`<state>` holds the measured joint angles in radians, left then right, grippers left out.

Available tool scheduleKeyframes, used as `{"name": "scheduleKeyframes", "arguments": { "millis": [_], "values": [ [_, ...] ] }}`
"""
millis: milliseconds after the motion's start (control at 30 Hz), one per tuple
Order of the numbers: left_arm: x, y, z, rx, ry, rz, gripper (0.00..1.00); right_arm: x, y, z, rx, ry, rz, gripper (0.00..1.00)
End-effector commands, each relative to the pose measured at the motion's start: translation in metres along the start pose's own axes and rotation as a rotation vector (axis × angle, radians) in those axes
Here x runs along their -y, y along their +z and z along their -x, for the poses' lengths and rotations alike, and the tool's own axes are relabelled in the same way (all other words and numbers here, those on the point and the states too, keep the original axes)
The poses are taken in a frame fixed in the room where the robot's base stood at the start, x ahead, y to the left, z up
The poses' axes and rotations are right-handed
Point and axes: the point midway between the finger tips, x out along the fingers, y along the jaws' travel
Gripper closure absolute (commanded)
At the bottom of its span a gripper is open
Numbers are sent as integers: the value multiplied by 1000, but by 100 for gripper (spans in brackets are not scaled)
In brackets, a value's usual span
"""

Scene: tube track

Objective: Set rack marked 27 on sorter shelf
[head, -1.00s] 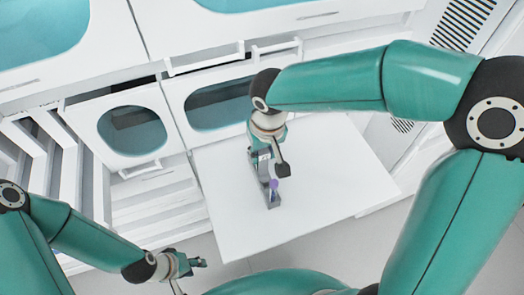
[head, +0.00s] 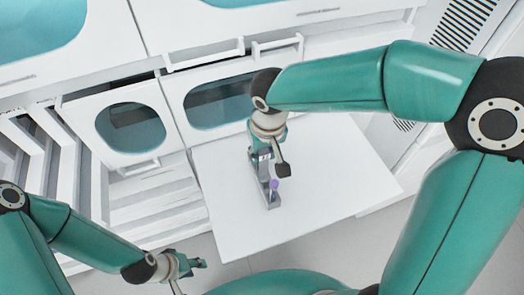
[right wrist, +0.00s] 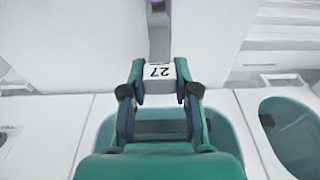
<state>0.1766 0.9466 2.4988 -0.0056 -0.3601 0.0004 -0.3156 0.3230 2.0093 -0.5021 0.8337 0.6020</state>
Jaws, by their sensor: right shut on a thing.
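The rack marked 27 is narrow and grey, with one purple-capped tube at its near end, in the head view (head: 271,196). Its white label reading 27 (right wrist: 158,71) faces the camera in the right wrist view. My right gripper (head: 268,160) is shut on the rack's far end; its fingers (right wrist: 158,82) sit on both sides of the label. The rack is over a flat white surface (head: 330,190), which may be the sorter shelf; I cannot tell whether it touches. My left gripper (head: 188,266) is at the lower left, empty, its fingers apart.
White cabinets with teal oval windows (head: 131,130) stand behind and left of the white surface. White handles (head: 277,46) stick out above it. Slatted white shelving (head: 150,195) is at the left. The surface around the rack is clear.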

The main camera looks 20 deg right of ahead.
Motion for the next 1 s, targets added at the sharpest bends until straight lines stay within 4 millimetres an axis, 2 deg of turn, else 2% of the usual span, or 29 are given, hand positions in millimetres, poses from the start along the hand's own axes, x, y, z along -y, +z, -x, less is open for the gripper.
{"name": "scheduleKeyframes", "arguments": {
  "millis": [467,500,633,667,1000],
  "values": [
    [2,0,-6,0,0,0,60,0,0,-5,-1,0,0,100],
    [2,0,-6,0,0,0,60,0,0,-5,-1,0,0,65],
    [2,0,-6,0,0,0,60,0,0,-5,-1,0,0,44],
    [2,0,-6,0,0,0,60,0,1,-5,-1,0,0,41],
    [2,0,-6,0,0,0,60,0,1,-5,0,0,0,41]
  ]
}}
